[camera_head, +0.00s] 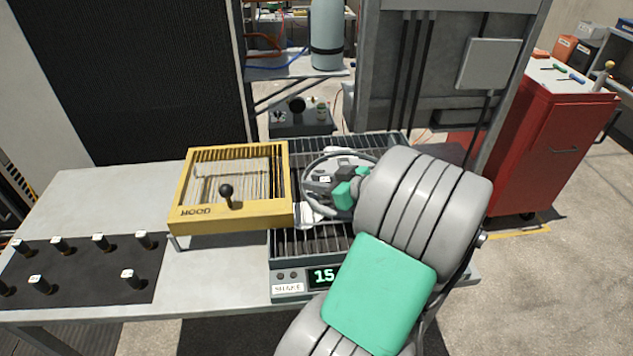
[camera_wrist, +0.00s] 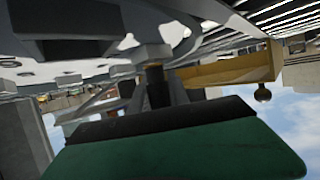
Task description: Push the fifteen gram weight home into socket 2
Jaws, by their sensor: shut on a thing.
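My gripper (camera_head: 342,192) is over the grey ring-shaped rotor (camera_head: 312,172) of the slatted machine, its green pads partly hidden by my arm. In the wrist view my gripper (camera_wrist: 157,92) is shut on a dark cylinder with a brownish band, the weight (camera_wrist: 155,75). Its end meets or lies just beside a grey block (camera_wrist: 139,56) of the rotor; I cannot tell how deep it sits. No socket number is readable, so I cannot pick out socket 2. The machine's display (camera_head: 324,276) reads 15.
A yellow hood (camera_head: 238,214) with a black knob stands left of the rotor; it also shows in the wrist view (camera_wrist: 225,70). Several black weights with white tops stand on a dark mat (camera_head: 80,277) at the left. A red cabinet (camera_head: 545,130) is at the right.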

